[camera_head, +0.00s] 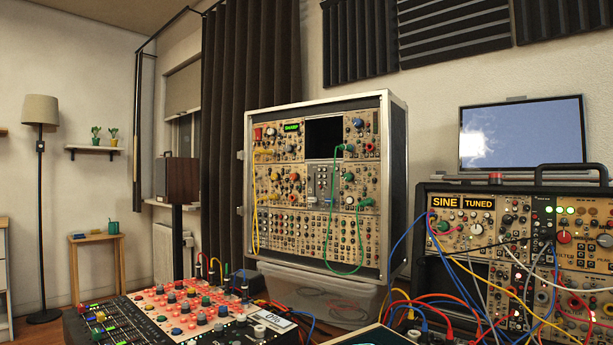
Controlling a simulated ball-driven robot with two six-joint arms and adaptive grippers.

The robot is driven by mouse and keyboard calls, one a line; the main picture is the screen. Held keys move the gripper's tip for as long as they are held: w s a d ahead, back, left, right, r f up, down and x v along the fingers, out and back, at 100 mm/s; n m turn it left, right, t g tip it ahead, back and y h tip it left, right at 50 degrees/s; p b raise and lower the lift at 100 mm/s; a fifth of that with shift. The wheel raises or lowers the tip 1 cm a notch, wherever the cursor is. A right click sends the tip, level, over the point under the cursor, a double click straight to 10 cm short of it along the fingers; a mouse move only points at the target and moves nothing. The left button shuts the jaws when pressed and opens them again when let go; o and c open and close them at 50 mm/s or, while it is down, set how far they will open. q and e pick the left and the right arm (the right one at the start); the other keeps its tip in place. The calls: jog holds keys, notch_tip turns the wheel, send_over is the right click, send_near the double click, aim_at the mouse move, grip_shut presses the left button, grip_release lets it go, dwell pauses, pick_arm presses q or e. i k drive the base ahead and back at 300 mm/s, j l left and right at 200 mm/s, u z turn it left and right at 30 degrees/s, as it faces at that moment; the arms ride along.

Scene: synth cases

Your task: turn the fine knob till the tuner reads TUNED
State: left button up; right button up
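The left synth case (399,150) has a small green lit display (291,127) near its top, which seems to read SHARP. A red knob (258,133) sits to the left of that display. The right synth case (513,189) bears yellow-lettered SINE (445,202) and TUNED (479,202) panels at its upper left. A larger red knob (564,237) is farther right. I cannot tell which knob is the fine knob. Neither gripper is in view.
Patch cables (457,279) hang across the right case and pile up before it. A mixer (120,322) with coloured knobs stands at the front left. The left case rests on a clear plastic bin (300,287). A monitor (521,132) stands behind the right case.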

aim_at(289, 148)
jog(key=i+j+z, duration=0.15)
jog(key=j, duration=0.35)
jog(key=i+j+z, duration=0.1)
jog(key=j, duration=0.4)
jog(key=i+j+z, duration=0.15)
jog(key=j, duration=0.4)
jog(key=i+j+z, duration=0.1)
jog(key=j, duration=0.45)
jog(key=i+j+z, duration=0.15)
jog(key=j, duration=0.4)
